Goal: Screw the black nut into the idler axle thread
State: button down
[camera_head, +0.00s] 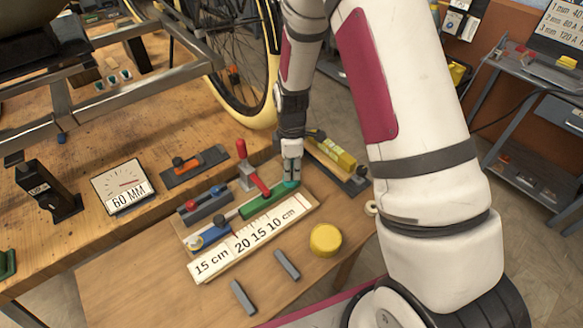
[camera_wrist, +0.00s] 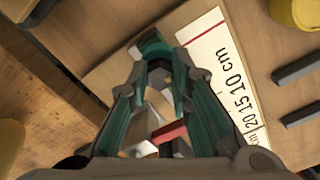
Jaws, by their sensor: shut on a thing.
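My gripper (camera_head: 291,172) points down at the right end of a green block (camera_head: 262,202) on the wooden bench board. In the wrist view its teal-lined fingers (camera_wrist: 158,68) come together around a small part whose shape and colour are mostly hidden by the fingertips. I cannot make out the black nut for certain. The idler axle and its thread are not clearly visible either; the fingers cover the spot below them. The green block lies in line with a blue piece (camera_head: 209,236), beside the white length scale.
A red-handled clamp (camera_head: 253,175) stands close to the left of my gripper. The length scale (camera_head: 238,244), a yellow round container (camera_head: 325,239) and two grey bars (camera_head: 287,264) lie in front. A yellow-topped fixture (camera_head: 332,152) and a bicycle wheel (camera_head: 262,105) are behind.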

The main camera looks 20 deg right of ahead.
jog(key=shift+m, duration=0.9)
jog(key=shift+m, duration=0.8)
jog(key=shift+m, duration=0.9)
jog(key=c, duration=1.7)
grip_release()
jog(key=shift+s, duration=0.1)
